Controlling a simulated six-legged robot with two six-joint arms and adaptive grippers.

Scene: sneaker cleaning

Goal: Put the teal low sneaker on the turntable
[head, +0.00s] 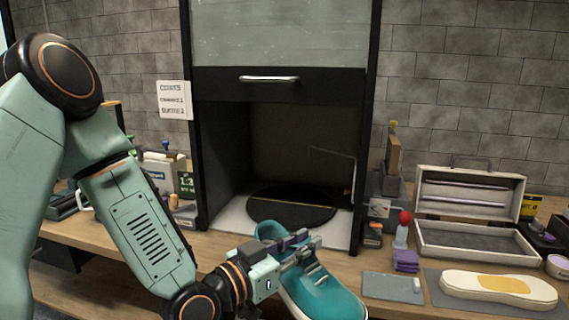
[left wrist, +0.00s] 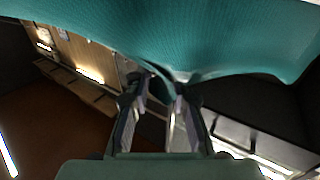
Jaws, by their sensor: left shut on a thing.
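The teal low sneaker (head: 328,298) is in front of the open cabinet in the head view, at the bottom middle. My left gripper (head: 303,254) is shut on it at its upper part. The sneaker also fills the top of the left wrist view (left wrist: 200,35), where the fingers (left wrist: 162,95) reach up to it. The turntable (head: 290,208) is a dark round disc on the pale floor of the cabinet, behind the sneaker, and looks empty. My right gripper is not in view.
The black cabinet has its shutter with a handle (head: 268,78) raised. A thin clear panel (head: 335,168) stands at the cabinet's right side. An open case (head: 472,215), a red-topped bottle (head: 402,230), a purple block (head: 405,260) and a pale sole (head: 500,288) are on the bench at right.

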